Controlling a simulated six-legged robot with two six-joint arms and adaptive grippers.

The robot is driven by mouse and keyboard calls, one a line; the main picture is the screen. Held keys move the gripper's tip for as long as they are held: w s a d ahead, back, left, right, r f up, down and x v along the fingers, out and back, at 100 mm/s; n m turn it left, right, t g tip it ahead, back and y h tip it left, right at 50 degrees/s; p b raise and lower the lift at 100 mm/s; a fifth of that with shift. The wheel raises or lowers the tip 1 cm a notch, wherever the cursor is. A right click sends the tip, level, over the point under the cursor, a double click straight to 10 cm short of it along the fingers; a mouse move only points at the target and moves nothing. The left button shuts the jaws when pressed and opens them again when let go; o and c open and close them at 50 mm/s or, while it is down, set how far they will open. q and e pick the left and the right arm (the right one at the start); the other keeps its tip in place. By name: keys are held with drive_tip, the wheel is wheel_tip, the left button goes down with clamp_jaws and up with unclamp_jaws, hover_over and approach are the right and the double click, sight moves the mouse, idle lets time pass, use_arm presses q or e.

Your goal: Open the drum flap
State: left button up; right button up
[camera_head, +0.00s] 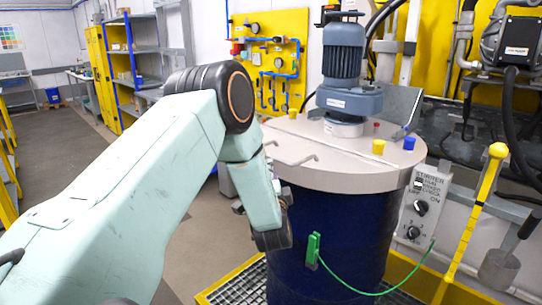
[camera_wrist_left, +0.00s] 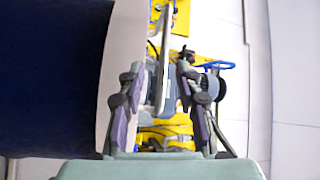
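The drum (camera_head: 330,235) is dark blue with a beige lid (camera_head: 345,150). A thin handle (camera_head: 290,158) stands at the lid's left edge; the flap's outline is hard to make out, and it looks closed. My left arm reaches in front of the drum's left side, and its gripper is mostly hidden behind my wrist in the head view. In the left wrist view, my left gripper (camera_wrist_left: 160,90) has its fingers apart. A narrow grey bar (camera_wrist_left: 165,55) shows between them; whether they touch it I cannot tell. The drum wall (camera_wrist_left: 50,80) fills the left. My right gripper is not in view.
A grey-blue motor (camera_head: 345,75) stands on the lid, with yellow (camera_head: 378,147) and blue (camera_head: 409,143) caps nearby. A green clamp (camera_head: 313,250) with a cable hangs on the drum. A control box (camera_head: 422,205) is at the right. The floor (camera_head: 60,150) at left is open.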

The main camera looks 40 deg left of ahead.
sight(271, 157)
use_arm(q)
drive_tip(key=shift+m, duration=0.7)
drive_tip(key=shift+r+p+x, duration=0.15)
drive_tip(key=shift+x, duration=1.75)
drive_tip(key=shift+r+p+x, duration=0.15)
drive_tip(key=shift+x, duration=1.75)
drive_tip(key=shift+s, duration=0.1)
drive_tip(key=shift+a, duration=0.1)
drive_tip(key=shift+c, duration=0.3)
clamp_jaws()
